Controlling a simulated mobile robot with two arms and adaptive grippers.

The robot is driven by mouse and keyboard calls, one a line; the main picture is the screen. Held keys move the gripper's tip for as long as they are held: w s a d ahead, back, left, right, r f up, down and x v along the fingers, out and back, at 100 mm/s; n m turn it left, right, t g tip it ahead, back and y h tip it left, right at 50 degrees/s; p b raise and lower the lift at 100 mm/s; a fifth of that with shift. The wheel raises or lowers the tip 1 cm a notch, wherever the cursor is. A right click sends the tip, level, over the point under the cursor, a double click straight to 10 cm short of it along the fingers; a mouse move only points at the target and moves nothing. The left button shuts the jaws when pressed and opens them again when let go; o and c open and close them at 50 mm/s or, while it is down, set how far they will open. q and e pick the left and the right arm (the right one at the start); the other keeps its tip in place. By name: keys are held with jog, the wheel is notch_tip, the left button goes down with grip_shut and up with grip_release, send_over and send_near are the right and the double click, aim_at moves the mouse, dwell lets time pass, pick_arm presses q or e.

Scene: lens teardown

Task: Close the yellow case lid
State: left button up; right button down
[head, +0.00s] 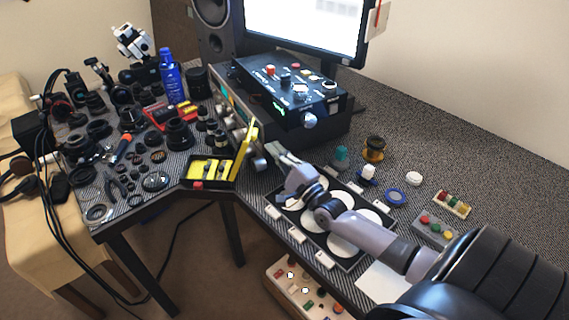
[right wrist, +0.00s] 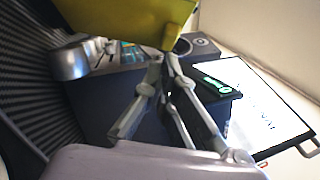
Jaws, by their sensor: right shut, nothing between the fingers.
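The yellow case (head: 187,183) lies open near the desk's front edge, its tray showing yellow and dark contents. Its yellow lid (head: 245,148) stands raised on the case's right side, tilted up to the right. My right gripper (head: 268,147) is shut and empty, just right of the lid. In the right wrist view the lid (right wrist: 120,20) fills the top, and the shut fingertips of the right gripper (right wrist: 167,58) point at its lower edge. I cannot tell whether they touch it. My left gripper is in neither view.
A black control box (head: 290,85) stands behind the lid. A black tray with white discs (head: 349,237) lies under my right arm. Lens parts, a blue bottle (head: 172,80) and tools crowd the left desk. A monitor (head: 305,25) stands at the back.

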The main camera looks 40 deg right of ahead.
jog(key=x, duration=0.2)
jog(key=shift+w+r, duration=0.15)
jog(key=shift+w, duration=0.25)
